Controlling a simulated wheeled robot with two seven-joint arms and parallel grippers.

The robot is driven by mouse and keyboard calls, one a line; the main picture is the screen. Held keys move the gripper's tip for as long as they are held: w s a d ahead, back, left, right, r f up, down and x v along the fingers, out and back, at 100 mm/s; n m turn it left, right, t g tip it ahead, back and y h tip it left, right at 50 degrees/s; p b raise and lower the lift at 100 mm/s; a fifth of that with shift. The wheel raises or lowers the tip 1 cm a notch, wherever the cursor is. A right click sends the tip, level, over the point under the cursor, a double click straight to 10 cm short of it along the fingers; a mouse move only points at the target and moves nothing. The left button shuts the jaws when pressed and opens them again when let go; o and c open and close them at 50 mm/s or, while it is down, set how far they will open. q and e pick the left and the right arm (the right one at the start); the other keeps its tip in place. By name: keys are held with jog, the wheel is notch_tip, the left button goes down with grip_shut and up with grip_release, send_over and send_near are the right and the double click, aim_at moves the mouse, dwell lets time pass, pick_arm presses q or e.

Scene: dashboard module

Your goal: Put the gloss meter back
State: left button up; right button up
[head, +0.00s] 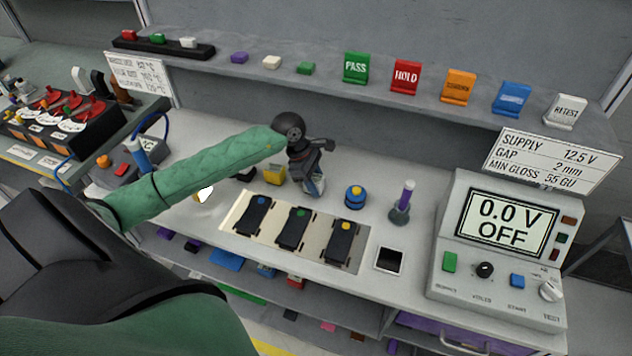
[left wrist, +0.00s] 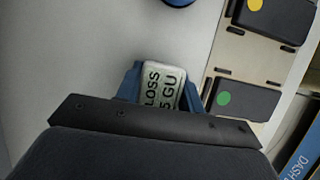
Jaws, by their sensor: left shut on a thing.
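The gloss meter (left wrist: 163,88) is a small pale device with a display whose visible part reads "LOSS" and "5 GU". My left gripper (head: 314,184) is shut on it; the blue fingers stand on either side of it in the left wrist view. In the head view the gripper hangs over the bench, just behind the beige fixture (head: 228,222). Little of the meter shows there, and I cannot tell whether it touches the bench. The fixture carries three dark modules with blue (head: 258,208), green (head: 297,226) and yellow (head: 343,240) dots. My right gripper is out of view.
A yellow block (head: 274,174) is left of the gripper. A black square with a pale frame (head: 389,261) and the supply unit (head: 500,250) are farther right. A shelf (head: 330,82) runs behind.

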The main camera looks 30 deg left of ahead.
pick_arm(q)
jog(key=shift+f, duration=0.1)
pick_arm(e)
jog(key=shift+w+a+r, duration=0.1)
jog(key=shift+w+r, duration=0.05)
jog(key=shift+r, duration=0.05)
pick_arm(q)
jog(key=o, duration=1.2)
jog(key=shift+c, duration=0.2)
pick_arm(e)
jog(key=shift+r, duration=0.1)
pick_arm(q)
jog(key=shift+r, duration=0.2)
